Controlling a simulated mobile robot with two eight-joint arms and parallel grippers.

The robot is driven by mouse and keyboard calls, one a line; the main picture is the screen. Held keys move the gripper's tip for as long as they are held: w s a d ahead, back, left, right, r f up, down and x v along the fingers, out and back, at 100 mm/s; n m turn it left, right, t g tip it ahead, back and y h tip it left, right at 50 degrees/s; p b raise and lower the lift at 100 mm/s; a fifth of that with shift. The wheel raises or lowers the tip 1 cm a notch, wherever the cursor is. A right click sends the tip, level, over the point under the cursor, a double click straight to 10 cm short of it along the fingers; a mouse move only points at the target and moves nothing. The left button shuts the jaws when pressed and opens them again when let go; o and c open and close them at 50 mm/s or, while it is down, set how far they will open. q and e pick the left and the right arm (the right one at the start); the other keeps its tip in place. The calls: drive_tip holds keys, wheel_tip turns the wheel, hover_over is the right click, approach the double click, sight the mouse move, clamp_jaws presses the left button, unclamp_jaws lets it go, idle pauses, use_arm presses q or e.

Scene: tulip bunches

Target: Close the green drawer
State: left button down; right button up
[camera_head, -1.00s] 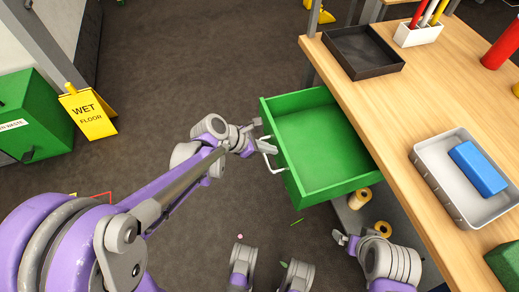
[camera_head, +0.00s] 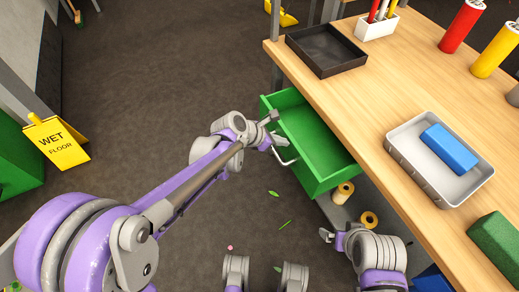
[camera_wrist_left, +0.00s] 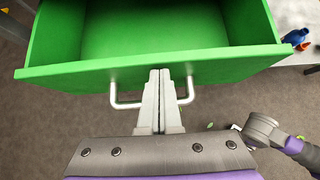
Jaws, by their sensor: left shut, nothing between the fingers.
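The green drawer (camera_head: 318,143) sticks partly out from under the wooden table's left edge; its inside looks empty. In the left wrist view, its green front (camera_wrist_left: 70,76) spans the picture, with a pale U-shaped handle (camera_wrist_left: 125,105) on it. My left gripper (camera_head: 276,138) is at the drawer front. In the left wrist view its fingers (camera_wrist_left: 159,75) are shut together between the two ends of the handle, tips at the front panel; I cannot tell whether they touch it. My right gripper (camera_head: 327,236) is low, below the drawer and apart from it; its jaw opening is unclear.
The table (camera_head: 375,105) holds a black tray (camera_head: 326,62), a grey tray (camera_head: 410,157) with a blue block (camera_head: 449,149), and a pen holder (camera_head: 377,27). Yellow rolls (camera_head: 343,192) lie below the drawer. A wet-floor sign (camera_head: 57,143) stands left. Floor left of the drawer is open.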

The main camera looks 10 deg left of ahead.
use_arm(q)
drive_tip(key=w+d, duration=0.7)
drive_tip(key=d, duration=0.3)
drive_tip(key=shift+w+d, duration=0.15)
drive_tip(key=shift+d, duration=0.2)
use_arm(e)
drive_tip(key=shift+r, duration=0.1)
use_arm(q)
drive_tip(key=shift+r, duration=0.15)
